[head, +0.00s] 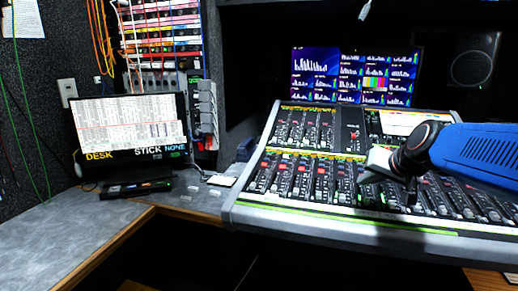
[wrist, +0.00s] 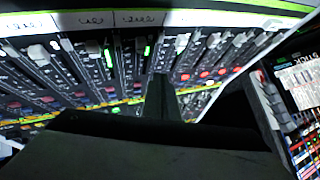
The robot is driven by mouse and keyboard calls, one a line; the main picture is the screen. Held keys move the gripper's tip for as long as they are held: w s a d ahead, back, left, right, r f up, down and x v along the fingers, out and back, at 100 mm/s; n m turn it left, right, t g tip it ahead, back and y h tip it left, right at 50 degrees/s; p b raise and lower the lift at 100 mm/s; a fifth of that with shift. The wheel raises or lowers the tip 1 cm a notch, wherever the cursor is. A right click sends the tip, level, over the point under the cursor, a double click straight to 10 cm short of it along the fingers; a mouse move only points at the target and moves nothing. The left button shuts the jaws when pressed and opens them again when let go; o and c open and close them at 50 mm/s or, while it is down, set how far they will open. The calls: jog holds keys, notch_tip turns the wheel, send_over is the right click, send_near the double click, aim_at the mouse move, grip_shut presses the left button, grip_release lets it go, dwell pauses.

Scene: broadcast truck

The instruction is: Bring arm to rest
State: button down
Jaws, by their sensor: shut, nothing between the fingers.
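My gripper (wrist: 161,97) shows in the wrist view as a dark shape with its fingers together and nothing between them. It is over the fader rows of the mixing console (wrist: 65,75). In the head view my blue arm reaches in from the right, and its dark end hangs over the right half of the mixing console (head: 300,205). The fingertips are hard to make out there against the dark faders. I cannot tell whether they touch the console.
A monitor wall (head: 355,75) stands behind the console, with a speaker (head: 474,60) at its right. A screen (head: 131,128) stands on the grey desk (head: 60,232) at the left, below a patch rack with cables (head: 163,40). The desk's front left is clear.

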jog(key=s+a+f, duration=0.1)
jog(key=s+f, duration=0.1)
jog(key=s, duration=0.2)
jog(key=s+f+n+g, duration=0.1)
jog(key=s, duration=0.3)
jog(key=s+a+f+n+g, duration=0.1)
jog(key=s+f, duration=0.1)
jog(key=s, duration=0.1)
jog(key=shift+s+a+f, duration=0.3)
jog(key=shift+s+f, duration=0.05)
jog(key=shift+s, duration=0.05)
jog(key=s+f+g, duration=0.1)
jog(key=s+f, duration=0.3)
jog(key=s, duration=0.3)
jog(key=s+d+f+n+g+h, duration=0.1)
jog(key=s+f, duration=0.4)
jog(key=s, duration=0.2)
jog(key=shift+s+n+g+h, duration=0.3)
jog(key=shift+s+g, duration=0.05)
jog(key=shift+g, duration=0.05)
